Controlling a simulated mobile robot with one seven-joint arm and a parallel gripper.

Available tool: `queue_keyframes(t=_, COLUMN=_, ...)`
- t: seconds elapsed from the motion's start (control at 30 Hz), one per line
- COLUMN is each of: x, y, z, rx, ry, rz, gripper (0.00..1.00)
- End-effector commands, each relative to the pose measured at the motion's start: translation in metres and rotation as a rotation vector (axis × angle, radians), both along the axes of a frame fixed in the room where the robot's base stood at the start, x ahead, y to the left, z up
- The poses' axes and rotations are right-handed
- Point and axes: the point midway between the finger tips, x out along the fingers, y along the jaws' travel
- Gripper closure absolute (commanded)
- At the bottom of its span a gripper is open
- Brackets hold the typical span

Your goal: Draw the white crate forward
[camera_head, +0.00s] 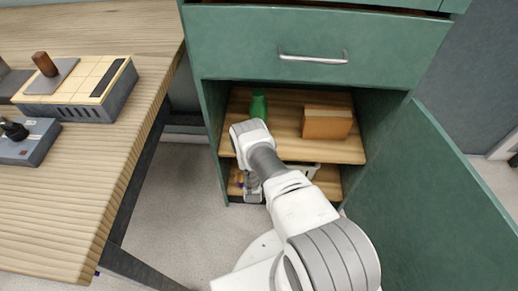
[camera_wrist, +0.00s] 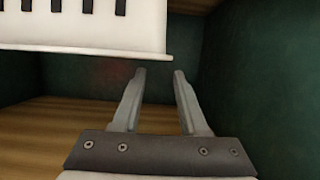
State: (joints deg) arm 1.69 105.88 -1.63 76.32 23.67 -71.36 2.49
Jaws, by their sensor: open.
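The white crate (camera_wrist: 95,28) fills the top left of the wrist view, with a row of dark slots in its wall and a thin rim along the near edge. In the head view only a small white part of it (camera_head: 312,168) shows on the lower shelf, mostly hidden behind my arm. My gripper (camera_wrist: 159,72) is open and empty, its two fingertips just short of the crate's rim near its right end. In the head view my gripper (camera_head: 253,196) is low at the cabinet opening, largely hidden by my wrist.
A green cabinet (camera_head: 330,35) surrounds the shelves, its door (camera_head: 440,200) swung open on the right. The upper shelf (camera_head: 285,135) holds a green bottle (camera_head: 258,106) and a tan box (camera_head: 327,122). A wooden workbench (camera_head: 90,190) stands on the left. Dark cabinet wall is close right of my fingers.

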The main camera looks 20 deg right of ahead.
Motion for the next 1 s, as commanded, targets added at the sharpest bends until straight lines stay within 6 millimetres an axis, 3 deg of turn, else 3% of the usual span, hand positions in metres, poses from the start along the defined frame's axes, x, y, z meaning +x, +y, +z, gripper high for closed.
queue_keyframes(t=0.3, x=0.053, y=-0.027, z=-0.026, rx=-0.001, ry=-0.003, rz=-0.002, gripper=0.57)
queue_keyframes(t=0.5, x=0.075, y=-0.037, z=-0.034, rx=0.000, ry=-0.001, rz=-0.001, gripper=0.57)
queue_keyframes(t=0.97, x=0.084, y=-0.041, z=-0.034, rx=-0.001, ry=0.001, rz=-0.001, gripper=0.57)
queue_keyframes(t=1.0, x=0.084, y=-0.041, z=-0.034, rx=0.000, ry=0.001, rz=0.000, gripper=0.63)
